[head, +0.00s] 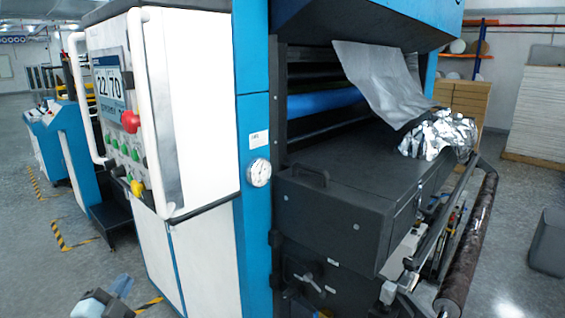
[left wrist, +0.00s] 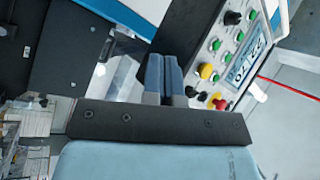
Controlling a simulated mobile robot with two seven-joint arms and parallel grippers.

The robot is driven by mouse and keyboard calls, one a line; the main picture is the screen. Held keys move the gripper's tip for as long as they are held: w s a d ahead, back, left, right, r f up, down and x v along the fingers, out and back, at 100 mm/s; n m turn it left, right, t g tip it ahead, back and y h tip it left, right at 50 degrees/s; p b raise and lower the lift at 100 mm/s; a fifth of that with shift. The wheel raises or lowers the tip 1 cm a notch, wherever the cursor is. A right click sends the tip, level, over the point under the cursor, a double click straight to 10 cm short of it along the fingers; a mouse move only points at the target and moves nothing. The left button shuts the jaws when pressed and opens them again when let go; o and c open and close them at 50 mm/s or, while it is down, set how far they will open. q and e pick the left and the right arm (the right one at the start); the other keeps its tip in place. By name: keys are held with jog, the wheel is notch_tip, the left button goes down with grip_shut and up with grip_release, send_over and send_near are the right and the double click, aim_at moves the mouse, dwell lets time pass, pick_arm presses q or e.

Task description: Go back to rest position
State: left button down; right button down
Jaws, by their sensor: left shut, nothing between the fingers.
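My left gripper (head: 121,286) shows at the bottom left of the head view, low in front of the white control cabinet and apart from it. In the left wrist view its two blue-grey fingers (left wrist: 164,78) are together with nothing between them. The control panel (head: 117,110) has a screen reading 22 and 70, a red button, several green buttons and a yellow knob. The panel also shows in the left wrist view (left wrist: 232,60), beyond the fingers and to their right. My right gripper is in neither view.
The blue-framed laminating machine (head: 255,130) fills the middle, with a pressure gauge (head: 258,172) on its post. A black box cover (head: 345,200) and a dark roller (head: 468,240) jut out at right. Crumpled silver film (head: 440,135) lies on top. Grey floor (head: 40,270) is open at left.

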pick_arm(q)
jog(key=s+d+f+n+g, duration=0.3)
jog(key=s+d+f, duration=0.1)
jog(key=s+f, duration=0.4)
jog(key=s+d+f+n+g+h, duration=0.1)
jog(key=s+d+f+n+g, duration=0.2)
jog(key=s+d+f, duration=0.2)
jog(key=s+d+f+n+g, duration=0.3)
jog(key=s+d+f, duration=0.2)
jog(key=s+f, duration=0.6)
notch_tip(320, 180, down, 7)
jog(key=shift+d+r+n, duration=0.2)
jog(key=shift+n, duration=0.1)
